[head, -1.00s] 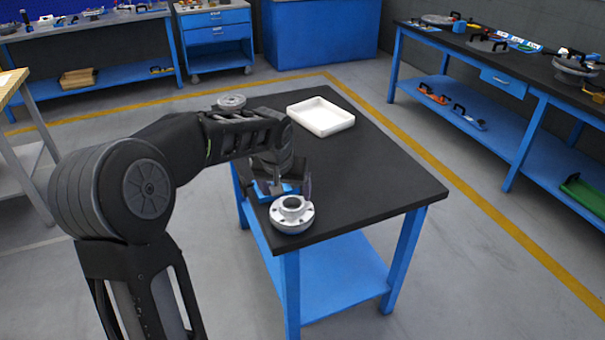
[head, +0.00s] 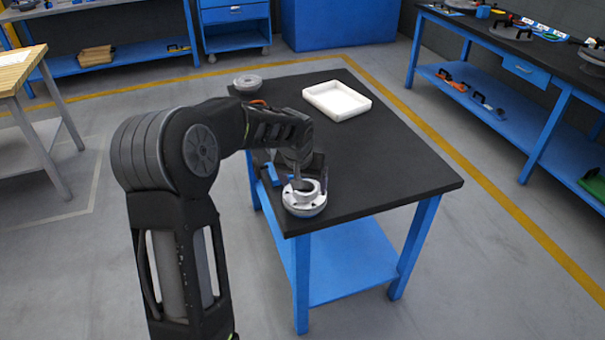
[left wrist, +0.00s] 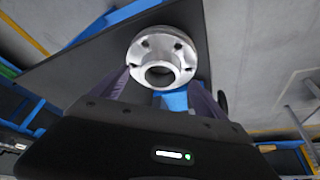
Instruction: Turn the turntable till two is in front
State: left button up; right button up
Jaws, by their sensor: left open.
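A silver flanged shell (head: 306,207) with a raised central hub and holes around its flange sits at the near left corner of the black table (head: 385,175). It also shows in the left wrist view (left wrist: 146,50), in front of my fingers. My left gripper (head: 301,176) is open, low over the table, with its fingers close to the shell's hub; I cannot tell if they touch it. A blue piece (head: 272,174) shows beside the gripper, partly hidden. I see no numeral and no part I can surely call a turntable. My right gripper is out of view.
A grey round flanged part (head: 248,83) lies at the table's far left corner. A white tray (head: 362,107) lies toward the back. The table's right half is clear. A workbench with parts (head: 480,28) stands at the right.

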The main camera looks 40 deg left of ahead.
pick_arm(q)
jog(key=shift+x, duration=0.85)
jog(key=shift+c, duration=0.2)
grip_shut()
dwell(0.5)
